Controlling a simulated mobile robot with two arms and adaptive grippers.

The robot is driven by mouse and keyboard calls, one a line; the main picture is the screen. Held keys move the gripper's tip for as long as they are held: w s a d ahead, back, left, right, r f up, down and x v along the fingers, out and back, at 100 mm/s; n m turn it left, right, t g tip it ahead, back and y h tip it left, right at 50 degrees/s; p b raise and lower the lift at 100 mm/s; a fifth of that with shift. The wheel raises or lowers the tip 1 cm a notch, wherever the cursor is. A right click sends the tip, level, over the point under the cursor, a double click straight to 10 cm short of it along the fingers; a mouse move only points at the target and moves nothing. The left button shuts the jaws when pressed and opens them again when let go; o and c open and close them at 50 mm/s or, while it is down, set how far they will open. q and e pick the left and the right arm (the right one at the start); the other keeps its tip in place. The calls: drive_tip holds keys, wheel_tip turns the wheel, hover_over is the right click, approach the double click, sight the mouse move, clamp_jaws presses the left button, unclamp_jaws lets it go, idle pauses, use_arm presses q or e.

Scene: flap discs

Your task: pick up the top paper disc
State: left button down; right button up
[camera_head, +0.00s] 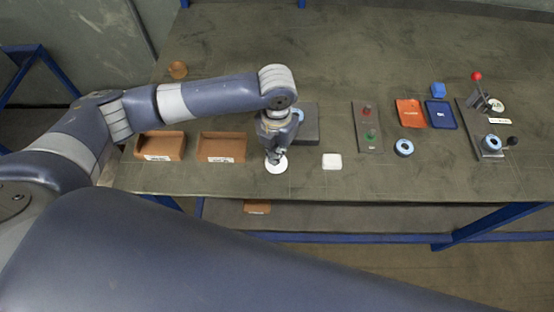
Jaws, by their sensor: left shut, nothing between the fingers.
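A white round paper disc (276,166) lies on the table near its front edge. Whether it is one disc or a stack cannot be told at this size. My left gripper (275,157) points down right over the disc, its fingertips shut with nothing between them. The fingertips hide the disc's upper part, and I cannot tell if they touch it. My right gripper does not show.
Two brown bins (221,147) stand to the left. A white square (332,161) and a button panel (368,127) lie to the right. Further right are a blue ring (403,148), orange (411,113) and blue pouches (441,114), and a lever fixture (484,130).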

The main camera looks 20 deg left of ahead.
use_arm(q)
drive_tip(key=shift+s+d+f+p, duration=0.15)
drive_tip(key=shift+s+p, duration=0.15)
drive_tip(key=shift+s, duration=0.4)
wheel_tip(320, 180, up, 6)
drive_tip(key=p, duration=0.6)
drive_tip(key=shift+w+r+p, duration=0.1)
drive_tip(key=shift+r+p, duration=0.1)
drive_tip(key=shift+p, duration=0.2)
drive_tip(key=shift+f, duration=0.1)
drive_tip(key=c, duration=2.3)
unclamp_jaws()
